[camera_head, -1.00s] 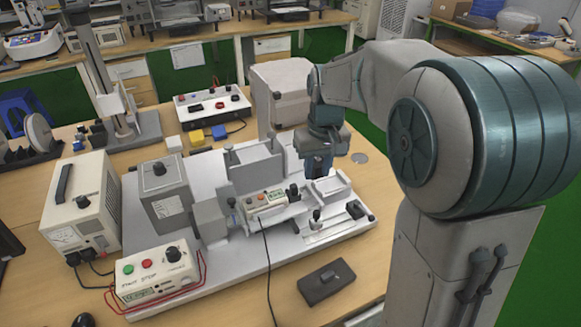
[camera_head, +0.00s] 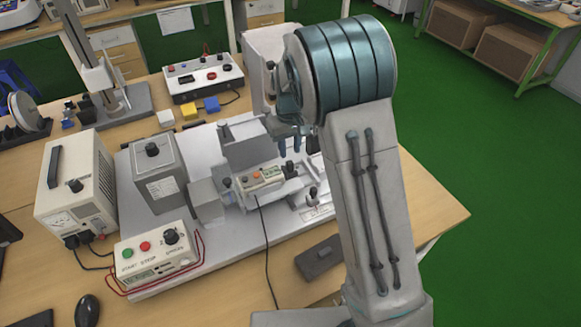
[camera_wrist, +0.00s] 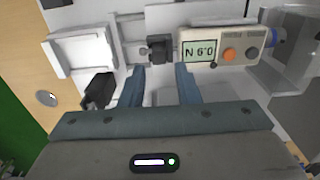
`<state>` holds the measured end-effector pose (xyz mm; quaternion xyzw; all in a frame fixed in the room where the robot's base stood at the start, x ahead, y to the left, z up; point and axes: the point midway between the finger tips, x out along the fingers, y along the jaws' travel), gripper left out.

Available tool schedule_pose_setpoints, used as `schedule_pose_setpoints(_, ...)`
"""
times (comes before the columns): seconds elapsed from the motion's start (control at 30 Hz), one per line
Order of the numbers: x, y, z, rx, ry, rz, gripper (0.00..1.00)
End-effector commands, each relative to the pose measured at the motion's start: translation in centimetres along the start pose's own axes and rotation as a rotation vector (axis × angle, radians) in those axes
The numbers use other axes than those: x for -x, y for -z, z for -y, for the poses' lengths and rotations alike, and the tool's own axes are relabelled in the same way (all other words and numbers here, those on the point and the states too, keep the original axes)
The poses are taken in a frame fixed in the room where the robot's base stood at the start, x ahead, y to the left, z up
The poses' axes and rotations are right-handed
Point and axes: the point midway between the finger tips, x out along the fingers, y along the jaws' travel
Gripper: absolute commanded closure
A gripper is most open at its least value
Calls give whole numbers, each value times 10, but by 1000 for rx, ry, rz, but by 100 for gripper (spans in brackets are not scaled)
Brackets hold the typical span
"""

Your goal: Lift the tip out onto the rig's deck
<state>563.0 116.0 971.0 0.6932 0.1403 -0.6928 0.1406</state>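The test rig's white deck (camera_head: 262,235) lies on the wooden bench, and its force gauge (camera_head: 263,178) sits in the middle. In the wrist view the gauge (camera_wrist: 222,46) shows upside down, with a small black fitting (camera_wrist: 157,48) at its left end. I cannot tell whether this fitting is or holds the tip. My gripper (camera_wrist: 160,72) is open, its two blue fingers apart with nothing seen between them. The black fitting shows just past the fingertips. In the head view my gripper (camera_head: 290,145) is above the deck behind the gauge, partly hidden by my arm.
A white open tray (camera_wrist: 82,50) and a black block (camera_wrist: 99,91) are left of the fitting in the wrist view. A power supply (camera_head: 75,188), a start-stop box (camera_head: 155,258) and a dark flat box (camera_head: 320,258) stand around the rig. A cable runs from the gauge.

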Motion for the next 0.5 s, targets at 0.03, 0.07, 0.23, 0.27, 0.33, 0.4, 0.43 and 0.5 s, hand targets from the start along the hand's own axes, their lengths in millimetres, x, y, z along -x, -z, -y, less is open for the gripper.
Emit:
schedule_pose_setpoints(0.03, -2, 0, 0, -1, 0, 2, 71)
schedule_pose_setpoints(0.07, -4, 0, -1, -2, 0, 3, 71)
schedule_pose_setpoints(0.23, -23, 3, -2, -2, 0, 5, 71)
schedule_pose_setpoints(0.27, -26, 4, -2, -3, 0, 5, 71)
schedule_pose_setpoints(0.33, -36, 4, -2, -4, 1, 5, 71)
schedule_pose_setpoints(0.4, -45, 4, -2, -3, 0, 5, 71)
schedule_pose_setpoints(0.43, -48, 4, -3, -3, 0, 3, 71)
schedule_pose_setpoints(0.5, -52, 5, -3, -4, 1, 2, 71)
